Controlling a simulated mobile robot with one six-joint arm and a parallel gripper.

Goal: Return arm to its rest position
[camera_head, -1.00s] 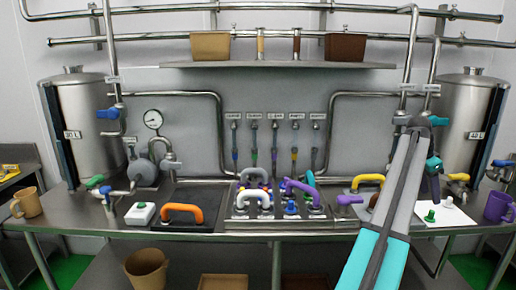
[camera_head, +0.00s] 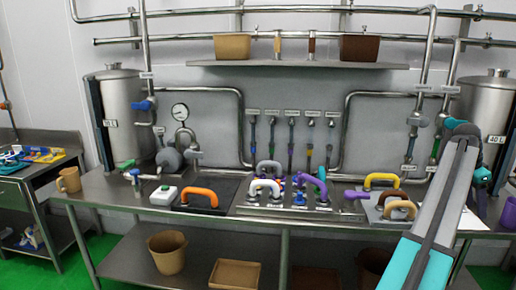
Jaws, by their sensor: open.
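My arm rises from the bottom right to an elbow (camera_head: 460,127) in front of the right tank. Beyond the elbow it folds down, and my gripper (camera_head: 482,178) shows only in part as a small teal and dark shape at the right. It is open and I see nothing held in it. The arm hides part of the worktop and the right tank behind it.
A steel worktop (camera_head: 105,190) carries a tan mug (camera_head: 69,180), an orange handle (camera_head: 200,196), several coloured handles and a purple mug (camera_head: 509,215) at the right edge. Steel tanks (camera_head: 125,115) stand at both ends. A shelf (camera_head: 290,65) holds two boxes. A side table (camera_head: 30,165) is at left.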

